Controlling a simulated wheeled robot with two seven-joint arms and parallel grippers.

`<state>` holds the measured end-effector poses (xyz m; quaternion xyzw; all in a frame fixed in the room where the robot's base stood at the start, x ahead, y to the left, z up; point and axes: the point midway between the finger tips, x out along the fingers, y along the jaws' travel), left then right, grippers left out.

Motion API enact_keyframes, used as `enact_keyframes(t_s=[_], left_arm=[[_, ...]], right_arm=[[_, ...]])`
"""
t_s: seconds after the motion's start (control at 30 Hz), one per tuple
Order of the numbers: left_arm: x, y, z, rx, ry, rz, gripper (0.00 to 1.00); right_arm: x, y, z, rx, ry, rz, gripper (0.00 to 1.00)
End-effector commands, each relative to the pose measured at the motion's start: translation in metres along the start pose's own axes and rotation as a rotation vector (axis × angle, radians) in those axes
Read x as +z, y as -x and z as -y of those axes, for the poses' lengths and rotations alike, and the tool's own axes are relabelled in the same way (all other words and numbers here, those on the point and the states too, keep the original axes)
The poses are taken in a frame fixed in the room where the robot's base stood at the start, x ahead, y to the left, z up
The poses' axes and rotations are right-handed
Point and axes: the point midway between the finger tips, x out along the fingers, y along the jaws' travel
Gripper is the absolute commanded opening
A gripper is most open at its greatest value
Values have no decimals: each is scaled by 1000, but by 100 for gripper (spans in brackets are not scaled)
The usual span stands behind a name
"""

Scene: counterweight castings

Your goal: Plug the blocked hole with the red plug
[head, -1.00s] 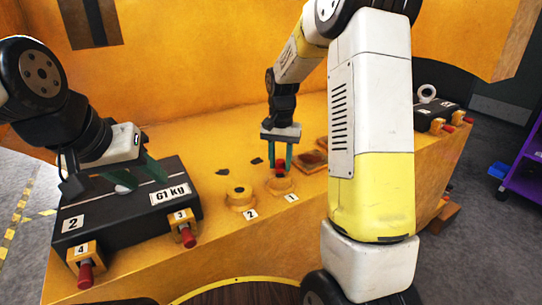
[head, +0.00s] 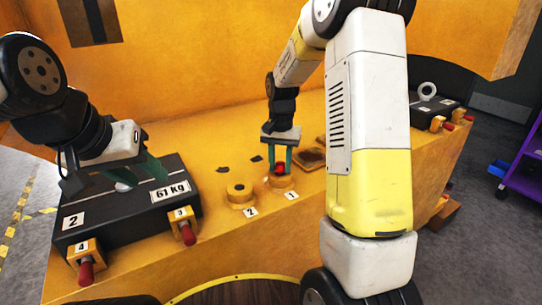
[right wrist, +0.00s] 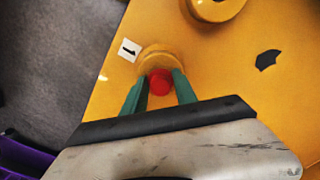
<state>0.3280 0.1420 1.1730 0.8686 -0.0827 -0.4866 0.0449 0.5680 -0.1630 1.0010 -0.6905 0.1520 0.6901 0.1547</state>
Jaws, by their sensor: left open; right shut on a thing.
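The red plug (head: 280,168) is between the green fingers of my right gripper (head: 280,164), which is shut on it. In the right wrist view the red plug (right wrist: 160,83) is at the round yellow boss (right wrist: 158,59) beside label 1. In the head view this boss (head: 284,183) is directly below the plug; how deep the plug sits is hidden. A second boss (head: 240,194) with a dark centre hole stands by label 2, to the left. My left gripper (head: 118,184) is open over the black 61 kg casting (head: 135,212), around its small pale handle.
Red-tipped yellow fittings 3 (head: 184,228) and 4 (head: 86,262) stick out from the black casting's front. Dark flakes and a brown recessed patch (head: 310,157) lie behind the bosses. Another dark casting (head: 425,112) with a ring stands at the far right.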

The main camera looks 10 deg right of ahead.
Motion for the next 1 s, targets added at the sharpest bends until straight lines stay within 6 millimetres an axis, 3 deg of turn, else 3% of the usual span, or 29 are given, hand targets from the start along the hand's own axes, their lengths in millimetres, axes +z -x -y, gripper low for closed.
enact_keyframes(t_s=[0.2,0.23,0.33,0.67,1.0], left_arm=[[0,0,0,0,0,0,43],[0,0,0,0,0,0,43],[0,0,0,0,0,0,43],[0,0,0,0,0,0,43],[0,0,0,0,0,0,43]], right_arm=[[0,-6,0,0,0,1,0],[0,-6,0,0,0,0,38],[0,-6,0,0,0,0,58],[0,-1,0,-1,0,-1,60],[-1,53,0,-2,0,-3,60]])
